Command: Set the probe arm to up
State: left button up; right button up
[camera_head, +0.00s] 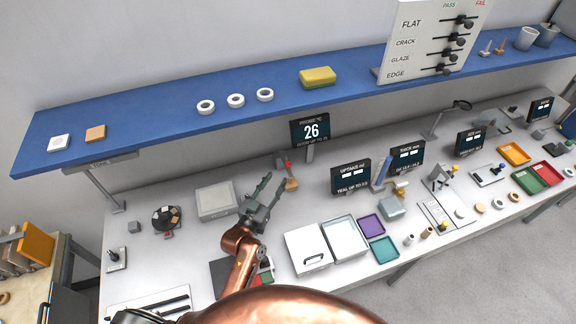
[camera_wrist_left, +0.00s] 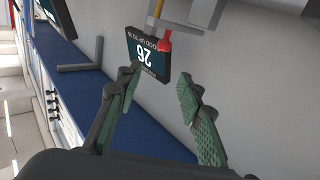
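The probe display reading 26 (camera_head: 310,130) stands at the back of the bench. In front of it, to the left, is a small part with a red end (camera_head: 287,164), probably the probe arm. In the left wrist view, where the display (camera_wrist_left: 148,55) appears upside down, the red piece (camera_wrist_left: 165,40) joins a grey post beside the display. My left gripper (camera_head: 272,183) is open and empty, just left of the red-ended part in the head view. In the left wrist view its spread fingers (camera_wrist_left: 158,82) frame the display's area. My right gripper is out of view.
A blue shelf (camera_head: 150,100) runs above the bench, with white rings and a yellow sponge (camera_head: 317,76). A grey box (camera_head: 217,201) stands left of my gripper. White trays (camera_head: 307,249) lie in front, right. More displays (camera_head: 351,177) stand to the right.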

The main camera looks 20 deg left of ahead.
aim_at(286, 165)
pick_arm(q)
jog(key=shift+w+d+f, duration=0.25)
jog(key=shift+w, duration=1.2)
jog(key=shift+w+d+f, duration=0.2)
jog(key=shift+w+f, duration=0.1)
jog(key=shift+w, duration=1.15)
jog(key=shift+w+d+f, duration=0.25)
jog(key=shift+w, duration=1.2)
jog(key=shift+c, duration=0.7)
grip_shut()
